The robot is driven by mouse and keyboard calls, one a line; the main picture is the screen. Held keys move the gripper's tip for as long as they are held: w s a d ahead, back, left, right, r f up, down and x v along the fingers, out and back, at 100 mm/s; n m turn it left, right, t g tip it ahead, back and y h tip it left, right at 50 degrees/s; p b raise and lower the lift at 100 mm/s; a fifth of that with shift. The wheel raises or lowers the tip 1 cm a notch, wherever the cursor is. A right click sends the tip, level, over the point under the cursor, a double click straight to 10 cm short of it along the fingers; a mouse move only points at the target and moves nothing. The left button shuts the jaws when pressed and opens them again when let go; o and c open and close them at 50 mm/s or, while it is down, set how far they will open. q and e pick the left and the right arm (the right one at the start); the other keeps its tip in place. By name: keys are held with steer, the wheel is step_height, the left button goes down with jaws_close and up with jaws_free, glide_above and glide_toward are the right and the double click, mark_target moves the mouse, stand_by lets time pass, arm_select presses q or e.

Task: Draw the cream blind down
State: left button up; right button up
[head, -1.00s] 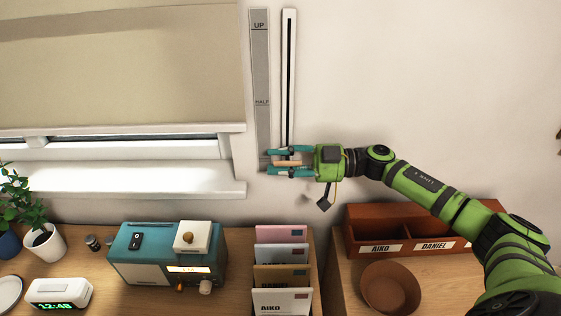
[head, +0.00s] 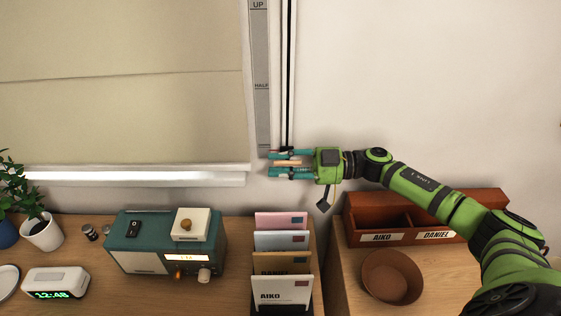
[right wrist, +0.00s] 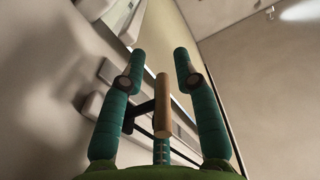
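The cream blind (head: 130,95) hangs at the left in the head view. Its bottom edge is low in the window, just above the white sill (head: 150,178). A dark slotted track (head: 288,75) runs down the wall beside a grey scale (head: 261,120) marked UP and HALF. My right gripper (head: 290,164) is at the track's low end, below the HALF mark. A wooden handle (right wrist: 162,105) lies between its teal fingers. The right wrist view shows gaps on both sides of the handle, so the fingers are open around it. My left gripper is out of view.
A red-brown sorter (head: 400,225) and a brown bowl (head: 391,277) lie under my right arm. The wall right of the track is clear.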

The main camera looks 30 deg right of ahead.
steer(key=shift+w+d, duration=0.1)
steer(key=shift+d+r, duration=0.1)
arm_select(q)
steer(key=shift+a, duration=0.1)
arm_select(e)
steer(key=v, duration=1.1)
steer(key=shift+s+d, duration=0.25)
steer(key=shift+d, duration=0.1)
